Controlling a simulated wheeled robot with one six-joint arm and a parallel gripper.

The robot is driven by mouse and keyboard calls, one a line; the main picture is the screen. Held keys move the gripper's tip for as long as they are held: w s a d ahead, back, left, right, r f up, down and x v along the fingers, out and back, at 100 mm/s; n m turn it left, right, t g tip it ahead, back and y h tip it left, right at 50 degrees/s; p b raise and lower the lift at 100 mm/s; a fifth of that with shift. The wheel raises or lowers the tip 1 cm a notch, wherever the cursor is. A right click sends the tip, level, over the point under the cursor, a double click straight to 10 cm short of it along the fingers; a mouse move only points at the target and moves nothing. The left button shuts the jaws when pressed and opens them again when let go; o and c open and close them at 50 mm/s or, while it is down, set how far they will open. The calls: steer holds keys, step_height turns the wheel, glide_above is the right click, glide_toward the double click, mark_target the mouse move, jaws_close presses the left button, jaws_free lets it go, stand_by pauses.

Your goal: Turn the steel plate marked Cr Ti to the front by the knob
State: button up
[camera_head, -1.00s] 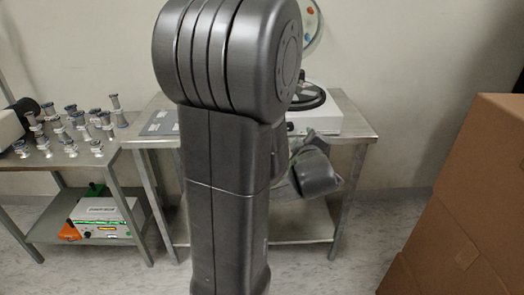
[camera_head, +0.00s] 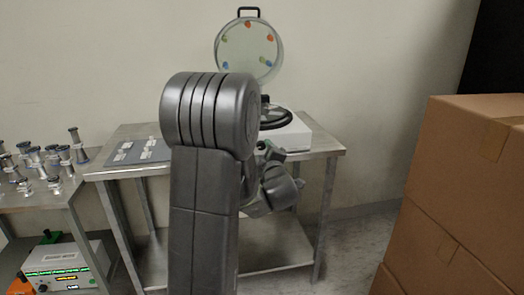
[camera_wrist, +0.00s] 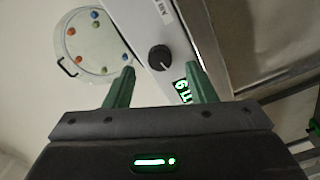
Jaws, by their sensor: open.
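A black round knob (camera_wrist: 160,58) with a pale pointer line sits on the white face of a device (camera_wrist: 140,22) in the wrist view. My gripper (camera_wrist: 159,70) has two green fingers spread apart. The knob appears between the fingertips in the picture, with no visible contact. In the head view, the white device (camera_head: 292,138) with a black ring (camera_head: 275,118) on top stands on a steel table, partly behind my arm. My gripper there is mostly hidden by my arm. I cannot make out a plate marked Cr Ti in either view.
A round clear lid (camera_head: 247,55) with coloured spots stands raised behind the device. A grey sheet (camera_head: 133,158) with pale labels lies left on the steel table (camera_head: 319,143). Metal fittings crowd the left table (camera_head: 30,207). Cardboard boxes (camera_head: 455,180) stand at right.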

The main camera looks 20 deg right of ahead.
mark_target(262, 147)
steer(key=shift+x, duration=1.85)
steer(key=c, duration=1)
steer(key=shift+o, duration=0.2)
